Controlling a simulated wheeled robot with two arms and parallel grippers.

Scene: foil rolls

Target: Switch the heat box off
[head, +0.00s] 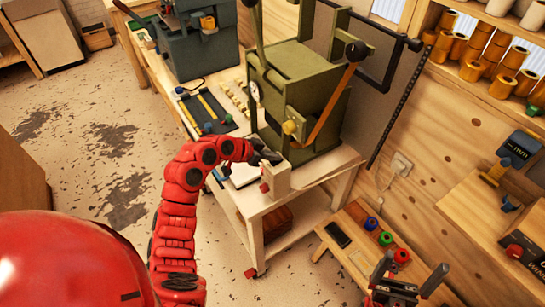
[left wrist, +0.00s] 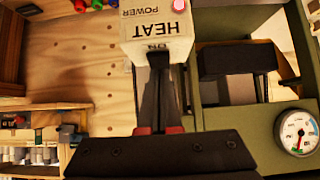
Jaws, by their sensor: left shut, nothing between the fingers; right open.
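The heat box (head: 276,181) is a small cream box at the front corner of the white bench, beside the green press. In the left wrist view the heat box (left wrist: 158,32) appears upside down, with HEAT, POWER and ON lettering and a bright pinkish-red lamp (left wrist: 179,6). My left gripper (head: 268,157) is shut and empty at the box's upper part. In the wrist view its fingertips (left wrist: 159,62) overlap the face by the ON lettering and hide the switch; contact cannot be told. My right gripper (head: 408,274) is open and empty at the bottom right.
The green press (head: 300,90) with a round gauge (left wrist: 297,132) stands right behind the heat box. A low wooden bench (head: 350,262) holds a dark phone-like slab (head: 338,235) and coloured spools (head: 385,239). Open floor (head: 110,150) lies to the left.

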